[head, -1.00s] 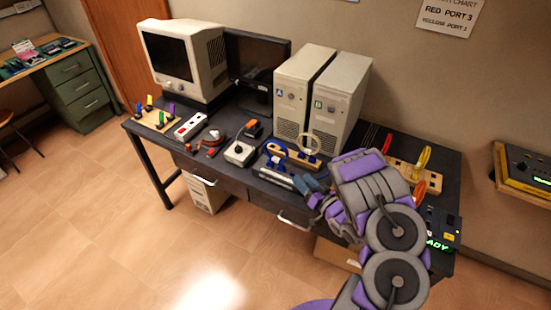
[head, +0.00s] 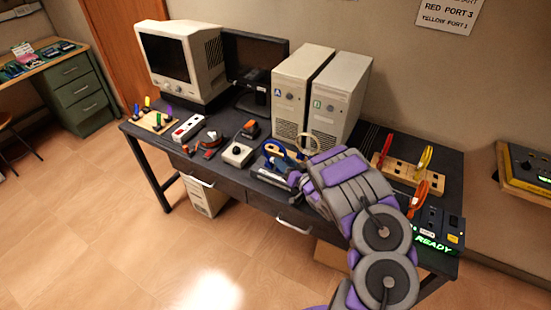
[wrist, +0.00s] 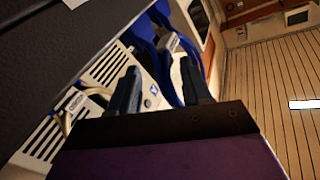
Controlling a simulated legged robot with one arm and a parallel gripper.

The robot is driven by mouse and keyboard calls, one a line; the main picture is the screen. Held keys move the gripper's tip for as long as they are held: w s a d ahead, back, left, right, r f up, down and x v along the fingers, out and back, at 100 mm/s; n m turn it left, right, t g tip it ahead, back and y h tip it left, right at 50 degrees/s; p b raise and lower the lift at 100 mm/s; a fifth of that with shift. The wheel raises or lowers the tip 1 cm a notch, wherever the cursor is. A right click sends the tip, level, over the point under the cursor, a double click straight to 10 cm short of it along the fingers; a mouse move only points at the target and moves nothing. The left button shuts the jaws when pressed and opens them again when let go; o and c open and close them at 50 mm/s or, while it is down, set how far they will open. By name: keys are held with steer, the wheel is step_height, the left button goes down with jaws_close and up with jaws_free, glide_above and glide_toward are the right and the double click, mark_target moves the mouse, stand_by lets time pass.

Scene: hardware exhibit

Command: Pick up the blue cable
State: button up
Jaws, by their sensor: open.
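The blue cable (head: 270,148) is a looped cable at the front of the desk, below the tower marked A. In the wrist view the blue cable (wrist: 144,32) shows close up, just beyond and partly between my fingers. My gripper (wrist: 158,78) is open, with its two dark fingers apart and reaching toward the blue loop. I cannot tell whether a finger touches it. In the head view my arm hides part of the gripper and of the cable's wooden holder.
A cream cable loop (head: 305,140) stands right beside the blue one. Two computer towers (head: 300,85) stand behind. A grey box with a knob (head: 237,153) is to the left. A wooden rack with red and yellow cables (head: 405,172) is to the right.

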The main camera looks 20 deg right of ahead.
steer(key=shift+w+a, duration=0.3)
steer(key=shift+w, duration=0.3)
steer(key=shift+w+a+r, duration=0.1)
steer(key=shift+a, duration=0.2)
steer(key=shift+d, duration=0.3)
steer(key=c, duration=0.7)
steer(key=shift+a, duration=0.15)
jaws_close()
